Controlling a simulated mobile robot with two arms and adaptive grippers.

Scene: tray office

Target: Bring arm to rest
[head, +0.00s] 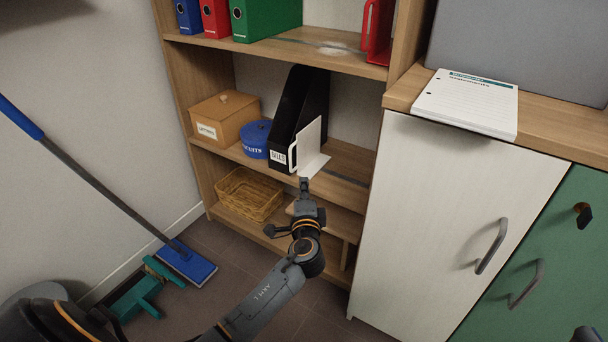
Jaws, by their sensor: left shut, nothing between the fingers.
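My left arm reaches up from the bottom of the head view toward the shelf unit. My left gripper (304,186) is shut and empty, in front of the middle shelf board. It appears just below a white sheet or card (313,166) at the shelf's front; I cannot tell whether they touch. A black magazine file (300,105) with a white label stands upright on that shelf, right behind the gripper. My right gripper is not clearly visible; only a small dark part shows at the bottom right edge.
A wooden box (226,118) and a blue round tin (256,138) share the shelf. A wicker basket (249,194) sits below. A white cabinet door (440,220) stands close on the right.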

